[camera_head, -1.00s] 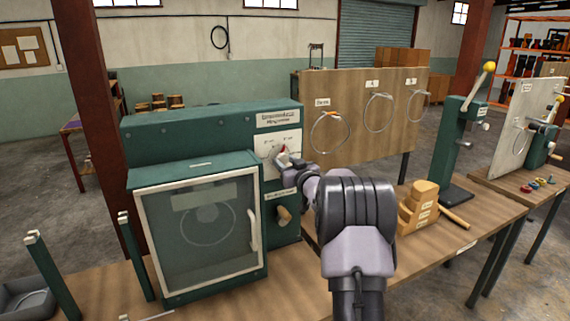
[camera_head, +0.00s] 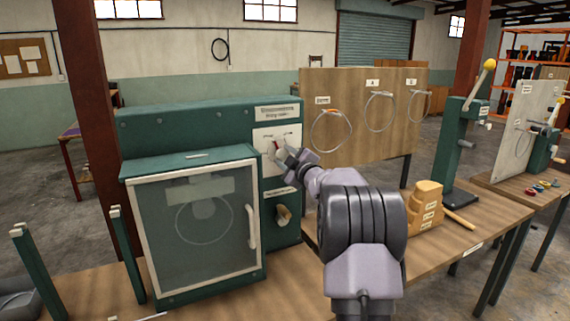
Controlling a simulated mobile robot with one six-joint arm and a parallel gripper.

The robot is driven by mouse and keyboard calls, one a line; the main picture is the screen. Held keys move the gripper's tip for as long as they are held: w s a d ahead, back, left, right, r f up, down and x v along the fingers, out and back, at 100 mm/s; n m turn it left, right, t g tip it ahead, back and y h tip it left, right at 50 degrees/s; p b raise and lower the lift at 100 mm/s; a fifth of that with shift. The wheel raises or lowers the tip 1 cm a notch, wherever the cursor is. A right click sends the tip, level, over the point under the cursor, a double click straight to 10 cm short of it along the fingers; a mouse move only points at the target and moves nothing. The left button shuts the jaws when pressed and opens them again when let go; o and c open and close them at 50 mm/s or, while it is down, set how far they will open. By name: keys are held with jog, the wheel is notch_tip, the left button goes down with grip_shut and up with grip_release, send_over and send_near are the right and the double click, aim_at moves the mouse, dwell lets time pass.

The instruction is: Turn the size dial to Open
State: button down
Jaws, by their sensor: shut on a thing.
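The size dial (camera_head: 274,147) sits on a white plate (camera_head: 289,133) on the upper right of the green machine (camera_head: 215,122). A small red mark shows at the dial; the plate's lettering is too small to read. My gripper (camera_head: 283,153) is at the dial, shut on it, and reaches in from the lower right. My gripper and wrist hide part of the dial and the plate's lower right. I cannot tell exactly which label the dial points to.
A glazed door with a pale handle (camera_head: 252,227) fills the machine's front. A wooden knob (camera_head: 283,214) sits below the dial. A board with hanging hoops (camera_head: 331,133), stacked wooden blocks (camera_head: 426,205) and a green lever stand (camera_head: 455,150) are to the right.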

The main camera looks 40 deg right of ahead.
jog(key=n+b, duration=0.4)
jog(key=n, duration=0.3)
jog(key=shift+f, duration=0.1)
jog(key=n+b, duration=0.1)
jog(key=n, duration=0.5)
jog(key=shift+r, duration=0.2)
jog(key=shift+n, duration=0.3)
jog(key=c, duration=0.9)
grip_release()
jog(key=p+v, duration=0.1)
jog(key=v, duration=1.6)
jog(key=shift+s+p, duration=0.2)
jog(key=shift+p, duration=0.2)
